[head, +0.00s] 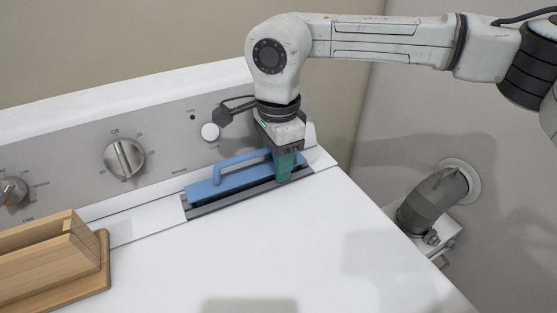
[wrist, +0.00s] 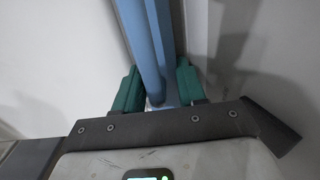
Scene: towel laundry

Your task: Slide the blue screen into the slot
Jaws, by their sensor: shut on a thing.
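The blue screen (head: 228,183) is at the dark slot (head: 238,193) in the white top of the machine, lined up along it in the head view. Its blue handle bar rises above the slot. How deep the screen sits I cannot tell. My gripper (head: 285,165) points down at the right end of the screen, its green fingers shut on it. In the wrist view the blue screen (wrist: 150,45) runs away between the two green fingers of my gripper (wrist: 158,88). The screen's lower part is hidden.
A wooden box (head: 45,255) stands on the machine top at the left front. The control panel (head: 165,140) with knobs rises behind the slot. A grey pipe (head: 430,205) stands at the wall on the right. The white top (head: 260,245) in front is clear.

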